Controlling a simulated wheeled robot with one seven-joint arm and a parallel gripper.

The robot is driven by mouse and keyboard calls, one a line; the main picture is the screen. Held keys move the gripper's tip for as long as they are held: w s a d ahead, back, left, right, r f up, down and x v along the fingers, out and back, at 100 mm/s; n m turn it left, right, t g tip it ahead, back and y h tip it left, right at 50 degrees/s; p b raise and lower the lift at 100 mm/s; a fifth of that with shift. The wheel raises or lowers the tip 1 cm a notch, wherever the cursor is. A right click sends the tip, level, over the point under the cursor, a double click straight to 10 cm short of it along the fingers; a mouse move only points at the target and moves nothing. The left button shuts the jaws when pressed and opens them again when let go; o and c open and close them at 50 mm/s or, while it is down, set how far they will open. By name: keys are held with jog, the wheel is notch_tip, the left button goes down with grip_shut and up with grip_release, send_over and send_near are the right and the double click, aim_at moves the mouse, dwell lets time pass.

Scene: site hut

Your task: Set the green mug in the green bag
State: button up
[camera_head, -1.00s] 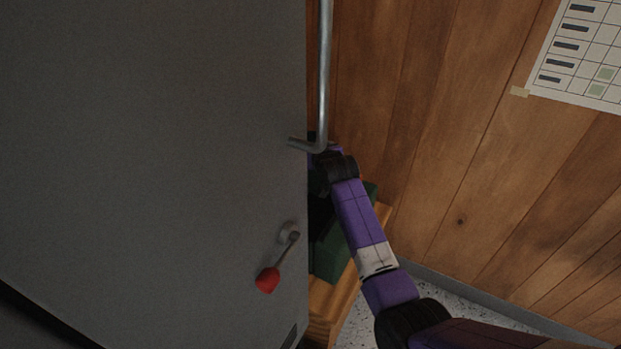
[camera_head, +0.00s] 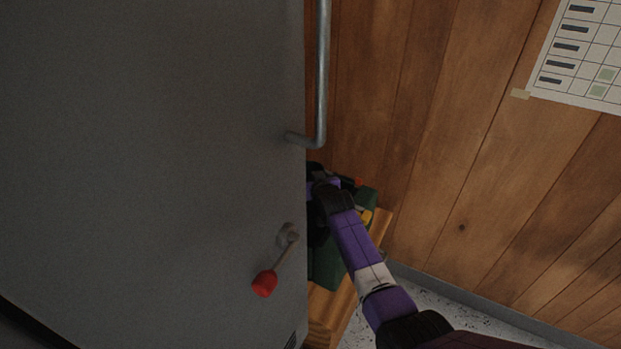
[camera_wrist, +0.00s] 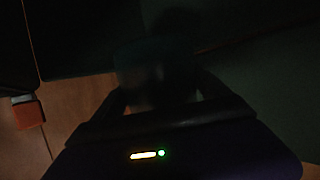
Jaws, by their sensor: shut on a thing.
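The green bag (camera_head: 330,262) sits on a wooden bench, partly hidden by a grey door and by my arm. A dark green surface (camera_wrist: 275,85) at the right of the wrist view looks like its side. My gripper (camera_wrist: 158,92) is shut on a dark, rounded thing, which seems to be the green mug (camera_wrist: 145,62); the dim light hides its colour and details. In the head view my arm reaches down behind the door's edge, over the bag, and the gripper and mug are hidden there. I cannot tell whether the mug is inside the bag.
The grey door (camera_head: 150,150) with a metal bar handle (camera_head: 323,75) and a red-knobbed lever (camera_head: 265,283) stands close left of my arm. The wooden bench (camera_head: 330,312) is below the bag. A plank wall (camera_head: 440,130) rises behind. A red-orange thing (camera_wrist: 28,114) lies left in the wrist view.

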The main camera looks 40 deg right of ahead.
jog(key=shift+f+b, duration=0.3)
jog(key=shift+b, duration=0.05)
jog(key=o, duration=1.5)
jog(key=shift+r+p, duration=0.3)
jog(key=shift+p, duration=0.05)
jog(key=shift+s+a+r, duration=0.1)
jog(key=shift+s+r, duration=0.05)
jog(key=shift+r, duration=0.05)
jog(key=p+v, duration=0.3)
jog(key=v, duration=0.8)
jog(key=shift+s+a+r, duration=0.1)
jog(key=shift+s, duration=0.1)
jog(key=shift+s, duration=0.1)
